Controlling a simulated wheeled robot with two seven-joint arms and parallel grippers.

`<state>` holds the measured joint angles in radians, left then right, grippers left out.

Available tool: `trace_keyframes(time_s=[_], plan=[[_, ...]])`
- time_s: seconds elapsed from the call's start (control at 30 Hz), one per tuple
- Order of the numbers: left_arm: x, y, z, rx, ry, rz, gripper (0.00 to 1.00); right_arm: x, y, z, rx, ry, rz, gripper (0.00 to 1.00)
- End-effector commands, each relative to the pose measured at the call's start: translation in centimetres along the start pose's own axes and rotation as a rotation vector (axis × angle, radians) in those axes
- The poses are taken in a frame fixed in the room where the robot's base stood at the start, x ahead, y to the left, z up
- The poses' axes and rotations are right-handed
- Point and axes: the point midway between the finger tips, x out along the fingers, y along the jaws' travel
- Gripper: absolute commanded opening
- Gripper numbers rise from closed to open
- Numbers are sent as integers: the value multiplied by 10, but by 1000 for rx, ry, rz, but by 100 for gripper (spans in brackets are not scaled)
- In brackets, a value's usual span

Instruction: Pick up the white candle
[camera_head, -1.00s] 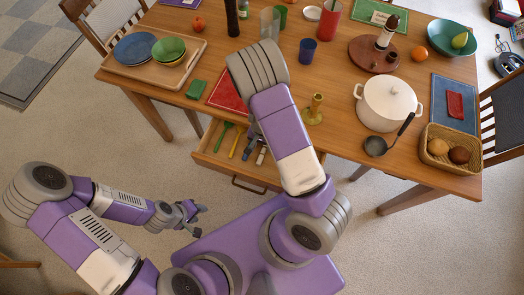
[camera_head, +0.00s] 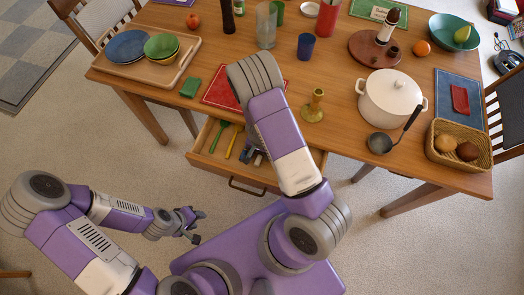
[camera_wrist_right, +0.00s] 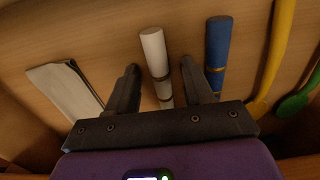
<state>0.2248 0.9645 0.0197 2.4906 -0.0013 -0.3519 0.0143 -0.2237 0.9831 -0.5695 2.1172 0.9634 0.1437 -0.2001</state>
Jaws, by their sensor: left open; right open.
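The white candle (camera_wrist_right: 153,55) lies in the open drawer (camera_head: 205,160), seen in the right wrist view as a white stick with a gold-coloured band. My right gripper (camera_wrist_right: 159,68) is open, with one finger on each side of the candle. Neither finger visibly touches it. In the head view my right arm hides most of the gripper and the candle. My left gripper (camera_head: 193,223) is open and empty, low on the left, away from the table.
A blue stick (camera_wrist_right: 217,50) lies right of the candle, and a pale flat item (camera_wrist_right: 62,92) lies left. Yellow (camera_wrist_right: 276,55) and green (camera_wrist_right: 299,98) utensils lie further right. The table (camera_head: 335,110) above carries a brass candlestick (camera_head: 315,105) and a white pot (camera_head: 390,97).

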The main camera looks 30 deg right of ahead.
Motion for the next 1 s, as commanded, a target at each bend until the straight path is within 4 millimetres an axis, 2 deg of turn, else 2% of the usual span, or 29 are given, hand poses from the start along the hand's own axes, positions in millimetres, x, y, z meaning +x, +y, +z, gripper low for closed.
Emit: trace_keyframes(time_s=[0.07, 0.4, 0.77, 1.0], plan=[[-1, 0, 0, 0, 0, 0, 43, -1, 0, 0, 0, 0, 0, 52], [-1, 0, 0, 0, 0, 0, 43, -1, 0, 0, 0, 0, 0, 0], [-2, 1, 0, 0, 0, 0, 43, -4, 0, 0, 0, 1, 0, 0], [-14, 5, 1, 0, 0, 0, 43, -26, 0, 0, 0, 1, -1, 0]])
